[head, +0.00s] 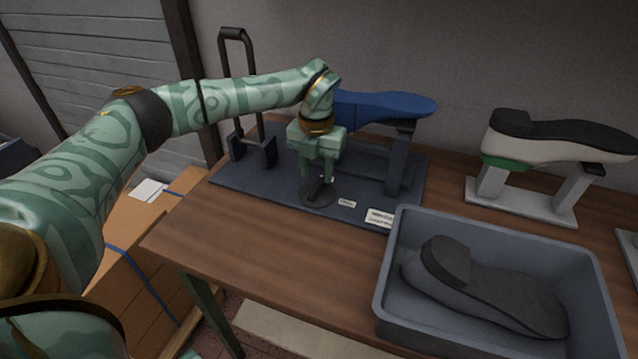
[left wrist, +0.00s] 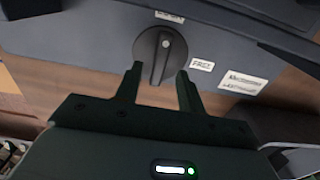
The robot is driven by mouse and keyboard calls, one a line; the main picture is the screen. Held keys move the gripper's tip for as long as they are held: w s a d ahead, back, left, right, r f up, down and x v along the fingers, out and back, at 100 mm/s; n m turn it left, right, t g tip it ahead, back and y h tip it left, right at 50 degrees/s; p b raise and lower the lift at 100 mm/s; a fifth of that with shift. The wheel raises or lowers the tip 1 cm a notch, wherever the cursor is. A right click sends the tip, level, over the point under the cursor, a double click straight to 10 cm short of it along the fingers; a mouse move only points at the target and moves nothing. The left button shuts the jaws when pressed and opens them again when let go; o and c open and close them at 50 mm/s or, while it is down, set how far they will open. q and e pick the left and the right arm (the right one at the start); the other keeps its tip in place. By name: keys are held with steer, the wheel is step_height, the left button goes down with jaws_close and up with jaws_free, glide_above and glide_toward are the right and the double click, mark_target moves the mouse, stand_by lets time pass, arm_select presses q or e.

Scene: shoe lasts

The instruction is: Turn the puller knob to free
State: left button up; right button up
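The puller knob (left wrist: 147,47) is a dark round disc with a raised bar across it and a white dot at one end of the bar. In the left wrist view the bar runs nearly up and down, its dotted end at the top. In the head view the knob (head: 318,198) is on the puller's dark base plate (head: 245,182), partly hidden by my left gripper (head: 318,178). The gripper points down at it. In the left wrist view its fingers (left wrist: 159,77) are apart, one each side of the bar's lower end; contact is unclear. My right gripper is out of view.
A small label (left wrist: 201,64) right of the knob seems to read FREE; another (left wrist: 170,16) is above it. A blue shoe last (head: 385,105) is on the puller. A grey bin (head: 385,290) holds a dark shoe. Another shoe (head: 550,150) is on a stand at right.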

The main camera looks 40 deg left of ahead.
mark_target(317, 184)
arm_select(q)
step_height(317, 184, down, 3)
steer(key=shift+f+b, duration=0.15)
steer(key=shift+b, duration=0.2)
jaws_close()
